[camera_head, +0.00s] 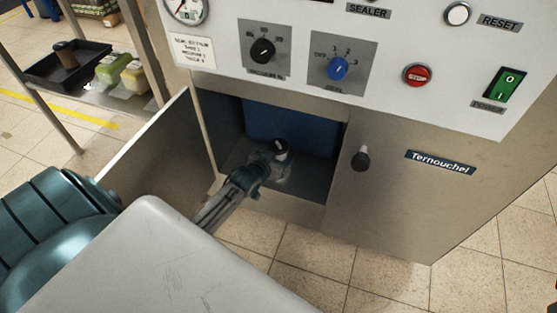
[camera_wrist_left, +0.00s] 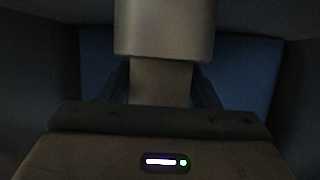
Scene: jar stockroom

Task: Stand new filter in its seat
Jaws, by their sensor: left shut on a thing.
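My left gripper (camera_head: 272,160) reaches into the open lower compartment of the machine and is shut on a small filter (camera_head: 281,147) with a pale body and dark top. The filter looks roughly upright, near the compartment floor. A pale patch (camera_head: 283,180) shows below it; I cannot tell whether this is the seat or whether the filter touches it. The left wrist view is dark, with a grey smooth body (camera_wrist_left: 163,30) at top centre, probably the filter, and the blue back panel behind. The seat is not clearly visible. My right gripper is not in view.
The compartment door (camera_head: 165,150) stands open on the left beside my arm. A blue panel (camera_head: 290,125) lines the compartment's back. A control panel (camera_head: 390,60) is above.

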